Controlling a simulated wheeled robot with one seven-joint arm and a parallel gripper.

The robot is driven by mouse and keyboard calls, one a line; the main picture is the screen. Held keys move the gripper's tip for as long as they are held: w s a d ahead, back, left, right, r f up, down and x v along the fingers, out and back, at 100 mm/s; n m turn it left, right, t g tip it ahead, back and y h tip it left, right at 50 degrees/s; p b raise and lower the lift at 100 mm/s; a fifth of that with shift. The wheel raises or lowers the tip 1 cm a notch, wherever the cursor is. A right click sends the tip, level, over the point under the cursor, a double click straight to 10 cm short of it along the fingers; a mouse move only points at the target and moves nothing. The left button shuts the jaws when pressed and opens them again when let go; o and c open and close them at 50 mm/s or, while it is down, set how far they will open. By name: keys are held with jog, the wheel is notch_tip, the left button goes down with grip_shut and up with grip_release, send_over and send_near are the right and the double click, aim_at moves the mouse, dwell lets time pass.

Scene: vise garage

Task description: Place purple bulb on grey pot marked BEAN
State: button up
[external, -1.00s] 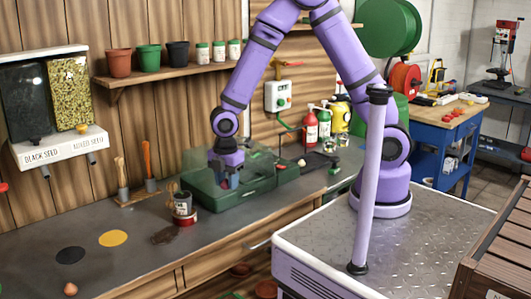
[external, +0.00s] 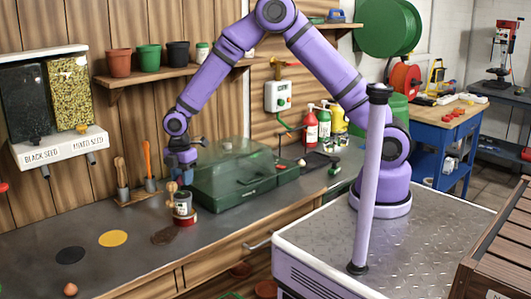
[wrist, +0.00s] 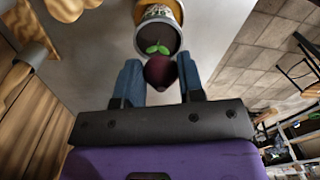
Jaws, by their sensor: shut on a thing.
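My gripper (wrist: 161,82) is shut on the dark purple bulb (wrist: 161,73), which sits between its blue fingers in the wrist view. A grey pot (wrist: 166,12) with a green seedling in dark soil lies just beyond the bulb there. The bulb overlaps the pot's near rim in that view; I cannot tell whether they touch. In the external view my gripper (external: 182,172) points down just above the small grey pot (external: 183,207), which has a label too small to read. The bulb cannot be made out in the external view.
A green lidded box (external: 235,180) stands right of the pot. Wooden-handled tools (external: 122,172) stand behind it to the left. A brown patch (external: 166,236) and a yellow disc (external: 113,239) lie in front.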

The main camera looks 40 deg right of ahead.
aim_at(183, 194)
jog(key=shift+w+a+f, duration=0.1)
jog(key=shift+w+f, duration=0.05)
jog(key=shift+f, duration=1.65)
jog(key=shift+f, duration=0.15)
jog(key=o, duration=0.9)
notch_tip(183, 194, up, 12)
jog(key=shift+r, duration=0.2)
